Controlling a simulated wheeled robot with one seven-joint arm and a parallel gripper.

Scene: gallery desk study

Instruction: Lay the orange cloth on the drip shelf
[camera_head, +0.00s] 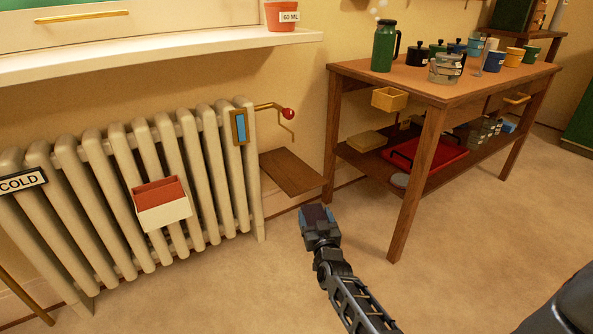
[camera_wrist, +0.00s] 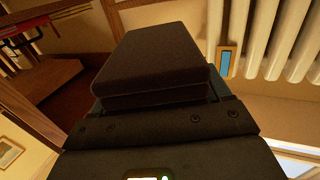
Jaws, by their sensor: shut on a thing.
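My gripper (camera_head: 318,218) is shut on a dark, flat-sided, folded-looking thing (camera_wrist: 158,58), which fills the middle of the wrist view. It looks dark brown to purplish, and I cannot confirm an orange colour. No clearly orange cloth shows elsewhere. In the head view the gripper and this thing are in front of and below a small brown wooden shelf (camera_head: 291,172), apart from it in the picture. This shelf, likely the drip shelf, is beside the radiator's right end, below a brass valve with a red knob (camera_head: 288,113). Its top looks bare.
A white radiator (camera_head: 205,170) with a red-and-white box (camera_head: 162,204) stands at left. A wooden table (camera_head: 435,85) at right carries a green flask (camera_head: 384,48) and several mugs. A red tray (camera_head: 430,154) and a tan block (camera_head: 367,140) lie on its lower shelf. The front floor is clear.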

